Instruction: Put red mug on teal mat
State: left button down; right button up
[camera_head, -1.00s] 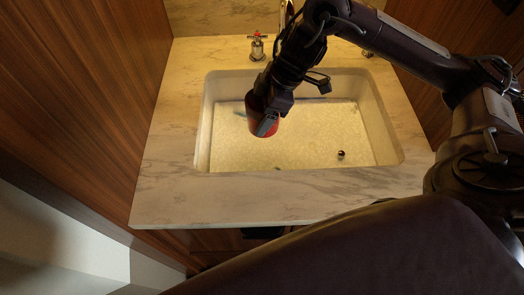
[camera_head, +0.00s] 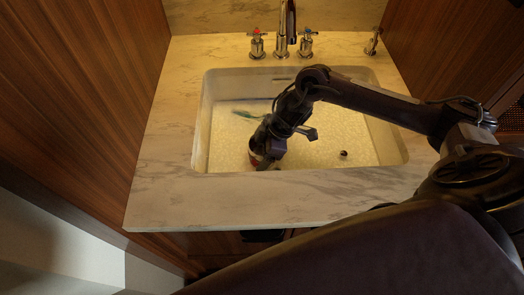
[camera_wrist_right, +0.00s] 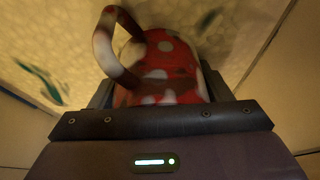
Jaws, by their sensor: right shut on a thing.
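The red mug (camera_wrist_right: 178,62) has white spots and a curved handle, and it fills the space between my right gripper's fingers (camera_wrist_right: 160,95) in the wrist view. In the head view only a small part of the mug (camera_head: 255,157) shows under my right gripper (camera_head: 264,158), low inside the front left of the sink. I cannot tell whether the mug touches the sink floor. No plain teal mat can be made out; a thin teal patch (camera_head: 247,115) lies at the back left of the sink and also shows in the wrist view (camera_wrist_right: 40,84). My left gripper is not in view.
The white sink (camera_head: 201,130) has raised walls around the gripper. A drain (camera_head: 343,153) sits at its right. A faucet (camera_head: 282,40) with two handles stands behind. The marble counter (camera_head: 250,200) in front is bare. Wood panels (camera_head: 80,100) close off the left side.

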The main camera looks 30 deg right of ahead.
jog(key=shift+f, duration=0.2)
jog(key=o, duration=1.2)
jog(key=shift+r, duration=0.25)
jog(key=v, duration=1.1)
jog(key=shift+d+r, duration=0.2)
jog(key=shift+r, duration=0.15)
